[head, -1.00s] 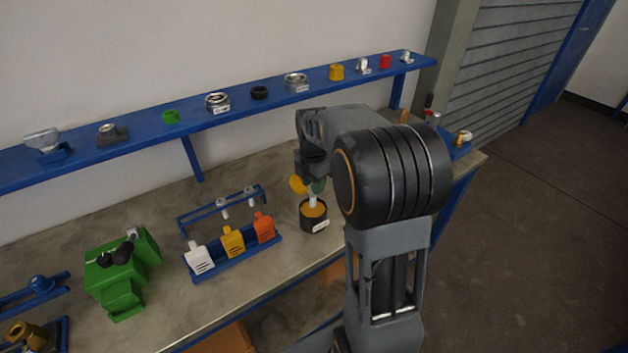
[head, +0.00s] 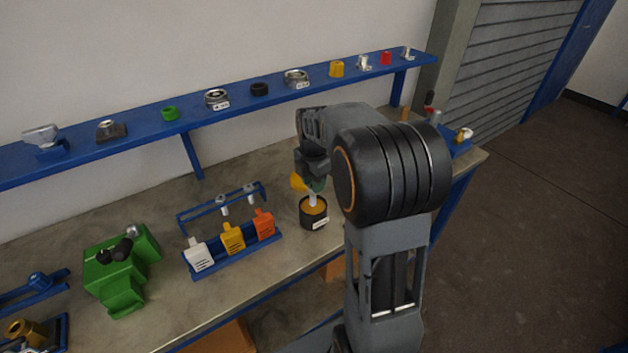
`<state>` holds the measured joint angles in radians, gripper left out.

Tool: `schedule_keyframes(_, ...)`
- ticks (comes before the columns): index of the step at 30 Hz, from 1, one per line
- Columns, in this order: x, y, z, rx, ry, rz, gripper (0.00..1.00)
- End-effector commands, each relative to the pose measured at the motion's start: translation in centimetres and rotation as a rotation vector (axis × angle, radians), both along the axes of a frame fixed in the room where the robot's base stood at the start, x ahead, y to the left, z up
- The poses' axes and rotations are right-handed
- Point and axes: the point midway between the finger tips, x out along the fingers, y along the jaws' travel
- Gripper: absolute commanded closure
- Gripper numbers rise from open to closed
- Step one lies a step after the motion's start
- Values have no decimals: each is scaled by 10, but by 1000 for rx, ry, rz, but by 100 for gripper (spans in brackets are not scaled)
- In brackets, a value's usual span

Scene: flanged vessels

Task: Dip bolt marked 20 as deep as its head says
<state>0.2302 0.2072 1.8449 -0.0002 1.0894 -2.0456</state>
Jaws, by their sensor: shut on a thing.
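My gripper (head: 314,187) is shut on a pale bolt (head: 313,202), which it holds head up and shank down over a small black pot (head: 314,222). The pot holds an orange-brown fill and has a white label on its front. The bolt's lower end is at or in the fill; I cannot tell how deep. The bolt's head and its marking are hidden in the jaws. Two more bolts (head: 223,205) hang in a blue rack (head: 230,262) to the left.
White, yellow and orange tags stand along the rack's front. A green block-like fixture (head: 118,272) stands further left. A blue shelf (head: 140,136) with nuts, rings and caps runs behind. A yellow piece (head: 298,182) shows beside my gripper.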

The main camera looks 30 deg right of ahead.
Motion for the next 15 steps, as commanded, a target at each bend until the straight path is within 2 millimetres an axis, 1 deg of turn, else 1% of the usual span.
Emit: schedule_keyframes(15,0,0,-11,0,0,0,98)
